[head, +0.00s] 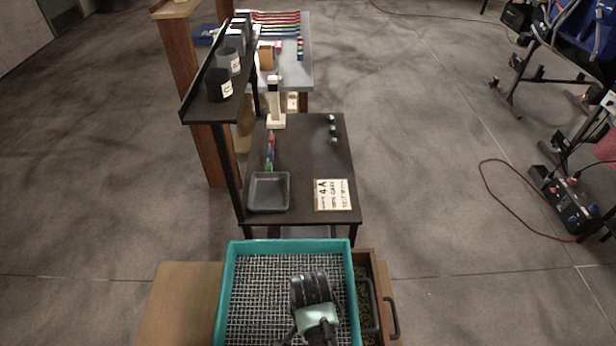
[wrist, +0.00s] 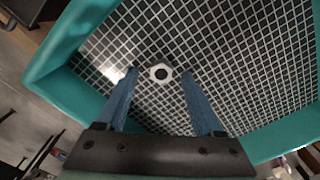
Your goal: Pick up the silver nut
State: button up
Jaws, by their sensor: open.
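The silver nut (wrist: 160,73) lies on the wire mesh floor of the teal tray, seen in the wrist view just beyond and between my fingertips. It is a small ring with a dark hole. My gripper (wrist: 160,72) is open, with its two blue fingers apart on either side of the nut and nothing held. In the head view, my arm and gripper hang over the teal tray (head: 232,262), and the nut is not visible there.
The teal tray has raised walls around the mesh. A dark table (head: 310,160) behind it holds a grey dish (head: 268,205), a printed card (head: 332,195) and small coloured items. A shelf with dark cups (head: 219,84) stands at left. A wooden box with a handle (head: 393,308) is right of the tray.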

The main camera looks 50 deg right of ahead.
jog(key=shift+f, duration=0.15)
grip_shut()
dwell(0.4)
